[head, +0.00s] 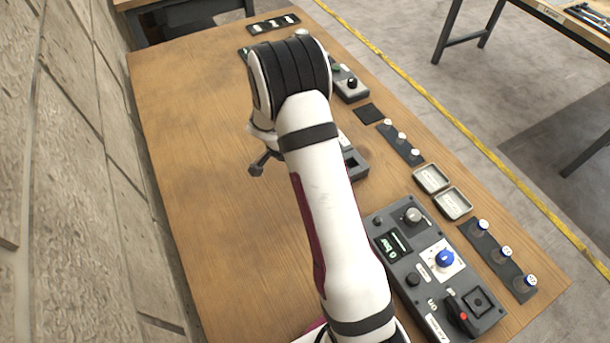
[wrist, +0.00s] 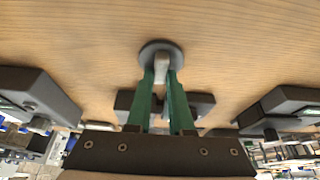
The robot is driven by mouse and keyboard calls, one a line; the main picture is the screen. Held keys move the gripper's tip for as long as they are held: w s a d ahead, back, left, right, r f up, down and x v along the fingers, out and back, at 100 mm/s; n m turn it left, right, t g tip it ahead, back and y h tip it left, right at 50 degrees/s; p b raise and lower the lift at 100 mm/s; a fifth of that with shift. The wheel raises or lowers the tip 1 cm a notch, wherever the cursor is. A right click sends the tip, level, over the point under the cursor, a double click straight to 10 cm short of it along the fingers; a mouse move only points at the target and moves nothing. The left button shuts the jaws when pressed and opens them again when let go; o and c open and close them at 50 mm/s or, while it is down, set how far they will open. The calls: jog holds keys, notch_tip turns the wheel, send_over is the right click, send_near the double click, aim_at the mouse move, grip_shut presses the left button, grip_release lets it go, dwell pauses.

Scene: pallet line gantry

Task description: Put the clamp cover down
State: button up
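The clamp cover appears to be the round grey disc (wrist: 175,48) with a pale upright grip (wrist: 161,66) in the wrist view. My gripper (wrist: 161,76) has two green fingers that close in on both sides of this pale grip. In the head view a small dark piece (head: 257,168) shows at the end of my arm, left of it, over bare wood; my arm hides most of the gripper there. I cannot tell whether the disc touches the table or hangs just above it.
The wooden table (head: 205,150) is clear on its left side. A grey control panel (head: 436,268) with knobs stands at right front. Two small trays (head: 453,203) and dark strips with round pieces (head: 498,257) line the right edge. A dark-topped box (head: 354,165) is partly behind my arm.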

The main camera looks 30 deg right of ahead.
grip_shut()
jog(key=shift+r, duration=0.1)
